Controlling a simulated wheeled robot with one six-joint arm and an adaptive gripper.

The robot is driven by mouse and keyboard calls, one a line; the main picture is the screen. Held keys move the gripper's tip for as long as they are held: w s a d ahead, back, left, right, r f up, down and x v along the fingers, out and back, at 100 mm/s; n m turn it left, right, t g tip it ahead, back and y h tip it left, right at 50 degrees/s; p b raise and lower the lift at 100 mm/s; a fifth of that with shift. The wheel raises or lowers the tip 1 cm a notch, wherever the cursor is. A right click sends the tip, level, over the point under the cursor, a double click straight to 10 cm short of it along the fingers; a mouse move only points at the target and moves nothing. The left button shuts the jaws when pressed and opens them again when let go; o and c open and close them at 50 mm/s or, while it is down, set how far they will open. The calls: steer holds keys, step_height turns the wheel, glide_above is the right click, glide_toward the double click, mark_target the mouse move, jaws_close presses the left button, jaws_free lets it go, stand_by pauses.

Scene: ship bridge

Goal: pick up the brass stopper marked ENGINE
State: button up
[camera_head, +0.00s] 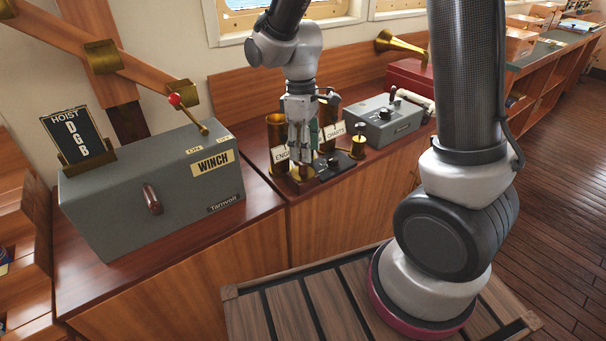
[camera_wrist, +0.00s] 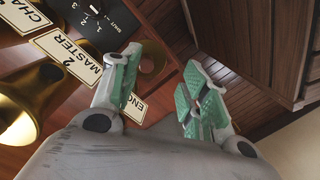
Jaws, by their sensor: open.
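My gripper (camera_head: 302,152) points down over the group of brass speaking tubes on the wooden counter. In the wrist view its green-padded fingers (camera_wrist: 163,62) are apart, with no object clearly held between them. A cream plate reading ENG (camera_head: 281,154) is beside the gripper; in the wrist view the plate (camera_wrist: 134,105) is partly hidden behind the left finger. A round brass piece (camera_wrist: 153,58) shows just past the left fingertip, perhaps the ENGINE stopper's part; I cannot confirm it. A low brass base (camera_head: 302,175) shows under the gripper in the head view.
A CHARTS plate (camera_head: 336,130) and a brass stopper-like piece (camera_head: 357,148) are right of the gripper. A MASTER plate (camera_wrist: 70,56) and brass tube mouth (camera_wrist: 28,100) are close by. The grey winch box (camera_head: 150,185) stands left, a grey device (camera_head: 383,121) right.

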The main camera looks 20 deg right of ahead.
mark_target(303, 164)
steer(key=shift+w+a+r+n+t, duration=0.2)
steer(key=shift+w+n, duration=0.15)
steer(key=shift+w, duration=0.25)
steer(key=shift+w+a+r+n+t, duration=0.2)
steer(key=shift+w+n, duration=0.15)
steer(key=shift+w, duration=0.2)
steer(key=shift+n, duration=0.5)
steer(key=f, duration=0.4)
steer(key=d+f, duration=0.1)
steer(key=f, duration=0.2)
steer(key=shift+s, duration=0.35)
steer(key=shift+f, duration=0.45)
jaws_close()
